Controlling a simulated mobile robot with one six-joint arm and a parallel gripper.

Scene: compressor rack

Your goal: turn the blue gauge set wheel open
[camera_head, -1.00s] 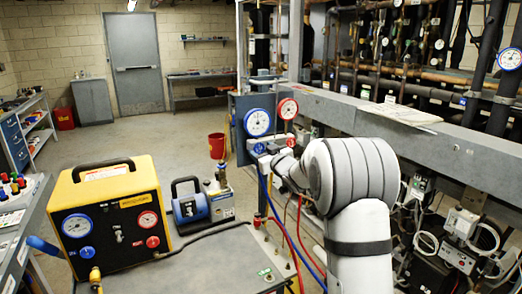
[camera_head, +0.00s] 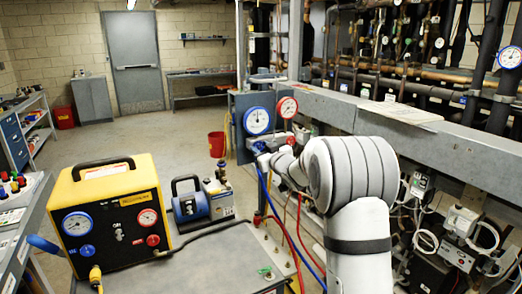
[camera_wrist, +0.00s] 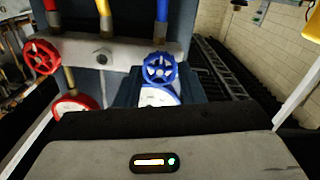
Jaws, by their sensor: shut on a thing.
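The blue gauge set wheel (camera_wrist: 162,68) is a small spoked handwheel on a grey manifold block (camera_wrist: 105,52) in the wrist view. My gripper (camera_wrist: 160,90) reaches up to this wheel and is shut on it; the gripper body fills the bottom of that view and the exact finger contact is hard to see. The red wheel (camera_wrist: 41,57) sits at the left end of the same block, apart from my gripper. In the head view the blue gauge (camera_head: 257,121) and red gauge (camera_head: 287,107) stand above the manifold, and my wrist hides part of it.
Blue and red hoses (camera_head: 291,230) hang below the manifold. A yellow and black recovery machine (camera_head: 112,215) and a blue pump (camera_head: 190,207) stand on the grey cart at left. A grey rack beam (camera_head: 350,115) runs close behind my arm. A red bucket (camera_head: 216,144) is on the floor.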

